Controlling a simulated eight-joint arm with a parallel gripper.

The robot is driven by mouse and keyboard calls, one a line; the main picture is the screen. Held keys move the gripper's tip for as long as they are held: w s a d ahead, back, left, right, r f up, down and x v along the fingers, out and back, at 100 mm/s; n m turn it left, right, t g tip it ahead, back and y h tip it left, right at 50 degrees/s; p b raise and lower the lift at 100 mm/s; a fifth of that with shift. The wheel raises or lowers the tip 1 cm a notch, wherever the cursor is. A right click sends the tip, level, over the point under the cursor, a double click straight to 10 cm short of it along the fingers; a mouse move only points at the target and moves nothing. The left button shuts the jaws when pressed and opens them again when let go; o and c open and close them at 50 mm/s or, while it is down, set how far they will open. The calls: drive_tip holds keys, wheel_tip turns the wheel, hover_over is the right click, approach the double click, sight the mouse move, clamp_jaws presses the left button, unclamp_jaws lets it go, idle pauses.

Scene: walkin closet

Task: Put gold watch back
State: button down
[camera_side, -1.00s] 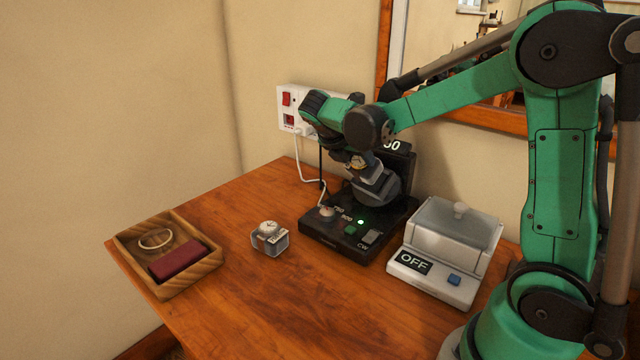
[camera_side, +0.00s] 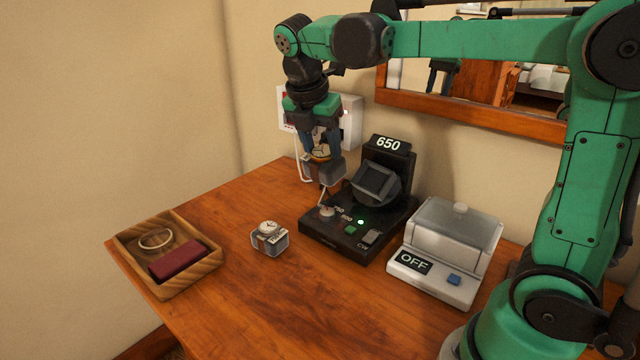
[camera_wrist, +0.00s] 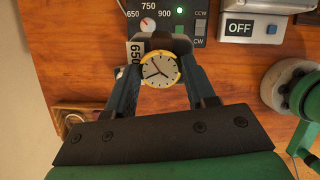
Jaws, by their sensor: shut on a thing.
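The gold watch (camera_wrist: 161,69) has a white dial and gold rim. It sits between the fingers of my gripper (camera_wrist: 165,75) in the wrist view, on a grey cushion. In the side view my gripper (camera_side: 320,148) is shut on it, holding watch and cushion in the air in front of the black watch winder (camera_side: 340,238). The winder's display reads 650, its green light is lit, and its tilted holder (camera_side: 376,183) looks empty. A second watch, with a silver look (camera_side: 268,228), sits on a small clear stand (camera_side: 270,243) on the table, left of the winder.
A wooden tray (camera_side: 205,268) with a bracelet (camera_side: 155,239) and a dark red case (camera_side: 178,262) is at the left. A white lidded machine (camera_side: 445,245) reading OFF stands right of the winder. A wall socket with a white cord is behind. The front table is clear.

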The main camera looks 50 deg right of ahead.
drive_tip(key=s+a+r+y, duration=0.2)
drive_tip(key=a+r+y, duration=0.15)
drive_tip(key=a, duration=0.25)
drive_tip(key=shift+n+h, duration=0.25)
drive_tip(key=shift+n, duration=0.05)
wheel_tip(320, 180, down, 19)
drive_tip(key=shift+s+f, duration=0.1)
drive_tip(key=shift+c, duration=1.4)
unclamp_jaws()
drive_tip(key=shift+f, duration=0.1)
